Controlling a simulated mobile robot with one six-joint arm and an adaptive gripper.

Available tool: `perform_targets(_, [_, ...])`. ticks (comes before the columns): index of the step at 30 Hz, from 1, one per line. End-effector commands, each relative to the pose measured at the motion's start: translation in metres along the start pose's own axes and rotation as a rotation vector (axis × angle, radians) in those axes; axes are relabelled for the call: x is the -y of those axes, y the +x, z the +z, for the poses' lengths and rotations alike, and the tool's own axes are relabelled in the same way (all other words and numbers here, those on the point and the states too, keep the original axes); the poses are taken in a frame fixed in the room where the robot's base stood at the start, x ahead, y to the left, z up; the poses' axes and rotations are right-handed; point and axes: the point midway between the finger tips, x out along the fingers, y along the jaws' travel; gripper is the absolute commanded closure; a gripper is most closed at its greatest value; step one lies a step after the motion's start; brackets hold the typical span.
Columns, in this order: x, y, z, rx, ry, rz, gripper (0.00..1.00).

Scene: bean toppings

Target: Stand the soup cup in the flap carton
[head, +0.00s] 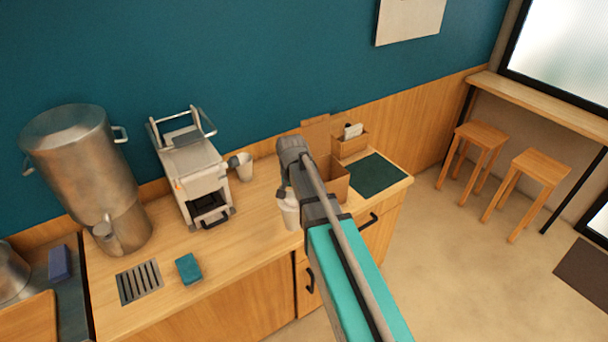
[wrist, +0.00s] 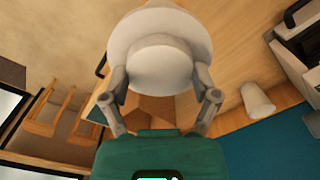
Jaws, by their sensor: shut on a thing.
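My gripper (head: 287,193) is shut on a white soup cup (head: 290,213), which hangs above the counter at its front side. In the wrist view the cup (wrist: 158,50) sits between the two fingers (wrist: 160,84) and fills the upper middle. The brown flap carton (head: 337,183) stands on the counter just right of the cup, with a flap raised at the back. My arm hides part of the carton. In the wrist view the carton (wrist: 152,108) shows partly behind the cup. The cup is apart from the carton's opening.
A second white cup (head: 244,167) stands beside a grey machine (head: 194,175). A small wooden holder (head: 349,145) stands behind the carton and a dark green mat (head: 377,174) lies to its right. A teal sponge (head: 189,269) and drain grate (head: 140,283) are at the left front.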

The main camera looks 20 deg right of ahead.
Motion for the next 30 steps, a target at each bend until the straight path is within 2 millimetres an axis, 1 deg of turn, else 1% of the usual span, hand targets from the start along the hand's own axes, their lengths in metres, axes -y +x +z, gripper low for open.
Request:
perform_targets(8, [0.000,0.020,0.000,0.000,0.000,0.000,0.49])
perform_targets(21, [0.000,0.074,0.000,0.000,0.000,0.000,0.49])
perform_targets(25, [0.000,0.084,0.000,0.000,0.000,0.000,0.49])
perform_targets(30, [0.000,0.089,0.000,0.000,0.000,0.000,0.49])
